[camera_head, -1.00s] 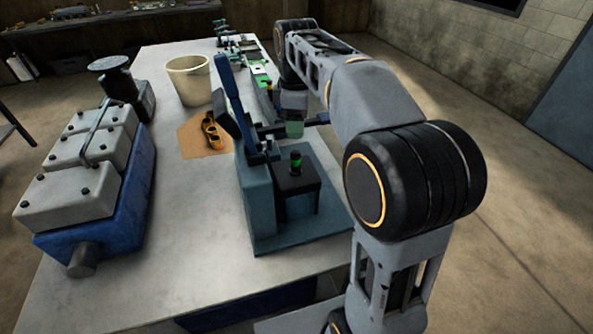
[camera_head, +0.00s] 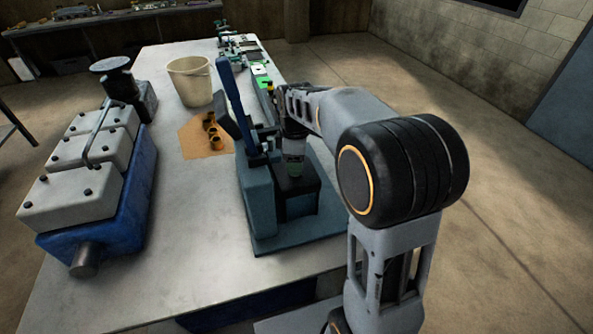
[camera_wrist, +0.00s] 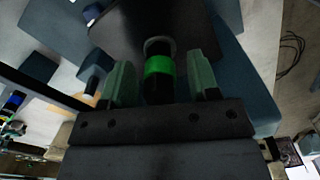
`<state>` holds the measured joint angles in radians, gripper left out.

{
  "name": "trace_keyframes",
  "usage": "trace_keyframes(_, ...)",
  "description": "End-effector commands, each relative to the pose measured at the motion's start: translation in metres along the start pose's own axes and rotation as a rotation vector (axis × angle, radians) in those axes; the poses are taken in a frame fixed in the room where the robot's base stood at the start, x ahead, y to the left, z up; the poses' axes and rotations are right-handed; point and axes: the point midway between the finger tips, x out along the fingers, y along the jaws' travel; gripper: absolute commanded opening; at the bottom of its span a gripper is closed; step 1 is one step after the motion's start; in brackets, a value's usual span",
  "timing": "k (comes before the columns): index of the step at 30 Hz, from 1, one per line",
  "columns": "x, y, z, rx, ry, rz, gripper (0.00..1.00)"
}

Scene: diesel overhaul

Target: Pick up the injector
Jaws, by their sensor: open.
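The injector (camera_wrist: 159,68), a dark cylinder with a bright green band, stands on the dark block of the blue-grey bench press. In the wrist view it is between the two pale green fingers of my gripper (camera_wrist: 162,80), with a visible gap on each side. The gripper is open and not clamped on it. In the head view my gripper (camera_head: 293,168) is low over the dark block (camera_head: 298,188) and hides the injector. The press (camera_head: 257,205) has a tall blue lever on its left side.
A blue and grey engine (camera_head: 125,200) stands at the left of the bench. A cream bucket (camera_head: 190,82) and brass parts (camera_head: 213,133) on an orange mat (camera_head: 195,143) are behind the press. The bench between engine and press (camera_head: 190,215) is clear.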

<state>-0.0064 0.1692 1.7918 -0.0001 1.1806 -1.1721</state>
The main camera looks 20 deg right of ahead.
Motion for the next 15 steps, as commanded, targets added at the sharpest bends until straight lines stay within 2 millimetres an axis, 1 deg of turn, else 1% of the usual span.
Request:
trace_keyframes(3,0.0039,-0.0001,0.0002,0.000,0.000,0.000,0.55)
trace_keyframes(9,0.0041,0.0000,0.0002,0.000,0.000,0.000,0.55)
trace_keyframes(15,0.0040,0.0000,0.0001,0.000,0.000,0.000,0.36)
